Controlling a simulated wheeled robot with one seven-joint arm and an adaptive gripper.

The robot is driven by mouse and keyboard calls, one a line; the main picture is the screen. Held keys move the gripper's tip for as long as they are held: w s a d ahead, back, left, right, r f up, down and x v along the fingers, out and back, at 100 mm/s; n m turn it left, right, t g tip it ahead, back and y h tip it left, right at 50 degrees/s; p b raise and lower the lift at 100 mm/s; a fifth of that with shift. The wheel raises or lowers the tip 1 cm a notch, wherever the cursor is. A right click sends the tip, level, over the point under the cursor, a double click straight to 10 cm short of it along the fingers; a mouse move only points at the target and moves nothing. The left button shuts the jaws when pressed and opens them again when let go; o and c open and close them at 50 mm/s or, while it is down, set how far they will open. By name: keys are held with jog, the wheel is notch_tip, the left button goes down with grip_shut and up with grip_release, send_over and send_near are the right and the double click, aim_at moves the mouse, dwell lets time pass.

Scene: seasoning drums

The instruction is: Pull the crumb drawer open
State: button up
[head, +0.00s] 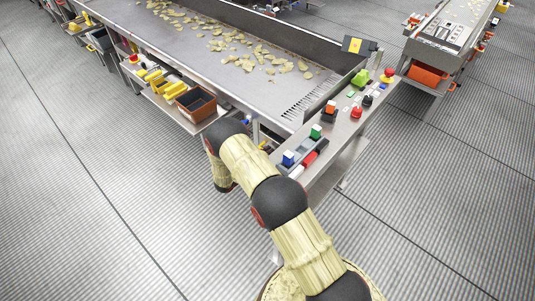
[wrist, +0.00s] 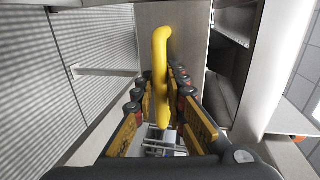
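A yellow bar handle (wrist: 162,50) stands out from a plain grey-beige front panel (wrist: 187,25) in the wrist view; the panel looks like the crumb drawer's front. My gripper (wrist: 162,92) is open, with its yellow-padded fingers on both sides of the handle. The handle runs between the fingers toward the palm, and I see gaps beside it near the palm. Whether the fingertips touch it is hard to tell. In the head view my arm reaches under the conveyor's near end, and my gripper and the drawer are hidden there.
The conveyor (head: 190,50) carries scattered chips above. A control shelf (head: 340,130) with coloured buttons and switches stands right of my arm. A side shelf with a dark bin (head: 196,104) and yellow items is at the left. Open ribbed floor (head: 90,200) lies left and in front.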

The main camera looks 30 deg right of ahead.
grip_shut()
dwell(0.5)
jog(key=f+v, duration=0.3)
jog(key=v, duration=1)
jog(key=a+f+v, duration=0.1)
jog(key=f+v, duration=0.1)
jog(key=v, duration=1.2)
jog(key=shift+s+f+b, duration=0.2)
jog(key=shift+f+b, duration=0.15)
jog(key=shift+f, duration=0.05)
jog(key=shift+a, duration=0.1)
jog(key=shift+o, duration=2.4)
grip_release()
jog(key=shift+r, duration=0.1)
jog(key=v, duration=1.2)
